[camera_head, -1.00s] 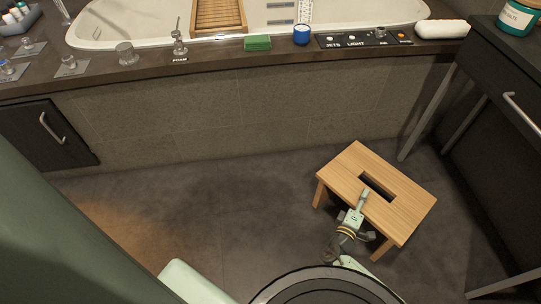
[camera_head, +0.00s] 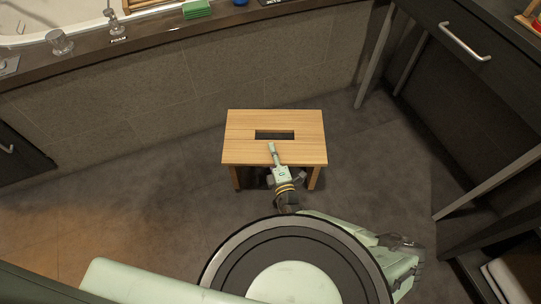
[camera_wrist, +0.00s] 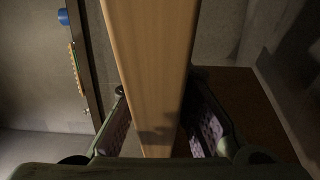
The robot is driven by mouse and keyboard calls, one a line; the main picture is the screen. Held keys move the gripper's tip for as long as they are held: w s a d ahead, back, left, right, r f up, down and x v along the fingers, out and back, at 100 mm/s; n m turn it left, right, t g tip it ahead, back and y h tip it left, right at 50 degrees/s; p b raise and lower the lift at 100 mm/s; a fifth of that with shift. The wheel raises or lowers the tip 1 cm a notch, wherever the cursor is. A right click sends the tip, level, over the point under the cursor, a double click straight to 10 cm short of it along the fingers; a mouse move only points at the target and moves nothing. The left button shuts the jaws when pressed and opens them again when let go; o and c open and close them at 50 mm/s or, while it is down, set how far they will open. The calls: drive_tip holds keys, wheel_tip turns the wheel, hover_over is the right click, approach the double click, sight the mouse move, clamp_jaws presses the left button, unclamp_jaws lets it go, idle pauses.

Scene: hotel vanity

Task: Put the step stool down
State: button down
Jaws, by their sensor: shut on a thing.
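The step stool (camera_head: 240,128) is light wood with a dark slot through the middle of its top. It stands level in the middle of the head view, and its two near legs show below the top. I cannot tell whether its feet touch the floor. My gripper (camera_head: 275,157) is at the near long side of the top, with one finger lying over the board between the near edge and the slot. In the wrist view my gripper (camera_wrist: 160,135) is shut on the wooden board (camera_wrist: 150,60), with a pad on each side. The far legs are hidden.
The tub surround (camera_head: 150,88) runs behind the stool, with a green sponge (camera_head: 197,9) on its ledge. A dark vanity (camera_head: 500,70) with metal legs (camera_head: 487,185) stands at the right. Grey floor (camera_head: 160,180) is clear left of the stool.

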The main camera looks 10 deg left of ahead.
drive_tip(key=x, duration=0.4)
drive_tip(key=b+x, duration=0.1)
drive_tip(key=x, duration=0.2)
drive_tip(key=f+x, duration=0.1)
drive_tip(key=x, duration=0.3)
drive_tip(key=shift+w+a, duration=0.2)
drive_tip(key=shift+a, duration=0.15)
drive_tip(key=shift+w+a+f+b, duration=0.15)
drive_tip(key=shift+f+b, duration=0.65)
drive_tip(key=shift+f, duration=0.9)
drive_tip(key=shift+f, duration=0.15)
drive_tip(key=c, duration=1.5)
unclamp_jaws()
drive_tip(key=shift+f, duration=0.15)
drive_tip(key=p, duration=0.2)
approach(263, 128)
wheel_tip(263, 128, down, 6)
drive_tip(key=shift+r, duration=0.1)
